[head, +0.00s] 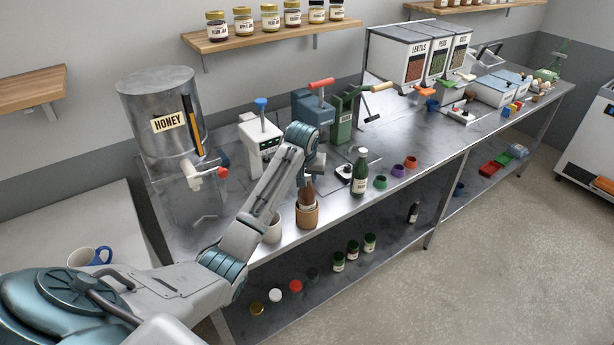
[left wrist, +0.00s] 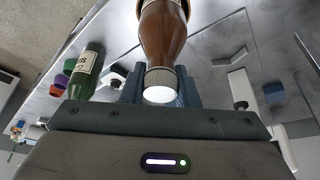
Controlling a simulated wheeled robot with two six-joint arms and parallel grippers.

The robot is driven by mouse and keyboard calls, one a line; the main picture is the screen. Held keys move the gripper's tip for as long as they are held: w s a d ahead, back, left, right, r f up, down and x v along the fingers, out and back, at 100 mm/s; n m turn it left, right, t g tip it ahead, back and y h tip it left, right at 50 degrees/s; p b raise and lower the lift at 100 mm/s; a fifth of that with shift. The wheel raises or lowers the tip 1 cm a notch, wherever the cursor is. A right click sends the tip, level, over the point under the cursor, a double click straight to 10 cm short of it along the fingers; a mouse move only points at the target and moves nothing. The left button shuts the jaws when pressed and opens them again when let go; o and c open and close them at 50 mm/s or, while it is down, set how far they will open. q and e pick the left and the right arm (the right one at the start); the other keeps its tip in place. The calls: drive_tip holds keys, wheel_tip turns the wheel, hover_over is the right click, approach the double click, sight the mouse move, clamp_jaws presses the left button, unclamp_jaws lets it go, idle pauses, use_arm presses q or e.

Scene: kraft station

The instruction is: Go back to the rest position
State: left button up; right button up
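My left gripper (head: 308,176) points down just above the counter's front edge, at the top of a brown bottle (head: 307,194). The bottle's lower part is at a tan, cup-like holder (head: 307,216). In the left wrist view, the brown bottle (left wrist: 163,38) has its pale cap between the two fingers of my left gripper (left wrist: 162,88). The fingers flank the cap closely; whether they press on it cannot be told. My right gripper is not in view.
A white cup (head: 272,229) stands left of the holder. A green bottle (head: 360,178) stands to the right, with several small coloured cups beyond. The honey tank (head: 163,95) and presses stand behind on the steel counter (head: 440,142). The floor in front is clear.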

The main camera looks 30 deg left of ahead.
use_arm(q)
drive_tip(key=o, duration=1)
drive_tip(key=shift+o, duration=0.2)
drive_tip(key=shift+r, duration=0.2)
drive_tip(key=shift+r+p, duration=0.4)
drive_tip(key=shift+r, duration=0.85)
drive_tip(key=shift+r, duration=0.15)
drive_tip(key=shift+r, duration=2.95)
